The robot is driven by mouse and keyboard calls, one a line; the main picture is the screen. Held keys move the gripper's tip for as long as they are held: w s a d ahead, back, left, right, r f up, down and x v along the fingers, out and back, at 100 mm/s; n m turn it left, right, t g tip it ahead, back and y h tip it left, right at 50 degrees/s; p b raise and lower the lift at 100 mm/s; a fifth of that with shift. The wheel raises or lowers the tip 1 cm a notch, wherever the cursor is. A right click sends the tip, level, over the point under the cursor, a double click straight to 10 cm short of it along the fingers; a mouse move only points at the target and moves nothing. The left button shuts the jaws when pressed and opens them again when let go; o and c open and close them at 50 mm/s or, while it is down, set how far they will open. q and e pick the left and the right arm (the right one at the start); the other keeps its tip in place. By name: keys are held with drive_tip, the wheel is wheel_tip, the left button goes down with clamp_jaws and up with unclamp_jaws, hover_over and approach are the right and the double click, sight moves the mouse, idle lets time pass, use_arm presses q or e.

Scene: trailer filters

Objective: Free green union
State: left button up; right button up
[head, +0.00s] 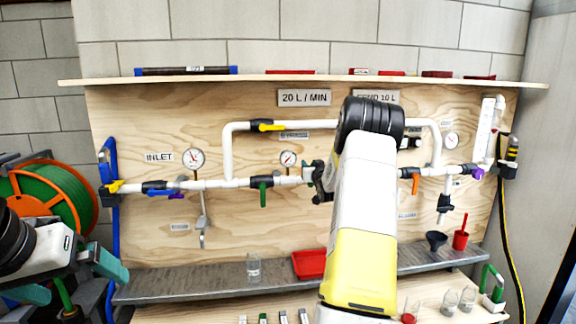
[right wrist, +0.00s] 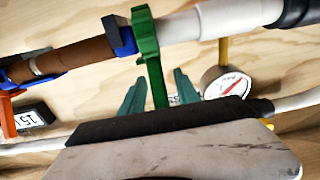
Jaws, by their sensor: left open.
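The green union (right wrist: 146,40) is a ring around the pipe line with a long tab pointing toward my right gripper (right wrist: 158,92). It joins a white pipe on one side and a blue-capped brown filter housing (right wrist: 72,54) on the other in the right wrist view. The teal fingers stand on either side of the tab with visible gaps, open. In the head view my right arm covers most of this spot and the filter. My left gripper (head: 68,279) is open and empty at the lower left, away from the pipes.
A pressure gauge (right wrist: 227,84) sits close beside the right gripper. A green-handled valve (head: 262,192) and a bypass pipe (head: 228,150) are nearby. A grey shelf (head: 190,283) below bears a red tray (head: 309,264), a funnel (head: 436,240) and a jar (head: 253,268). A hose reel (head: 48,197) stands left.

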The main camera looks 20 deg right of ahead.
drive_tip(key=shift+w+d, duration=0.1)
drive_tip(key=shift+w, duration=0.25)
clamp_jaws()
idle(1.2)
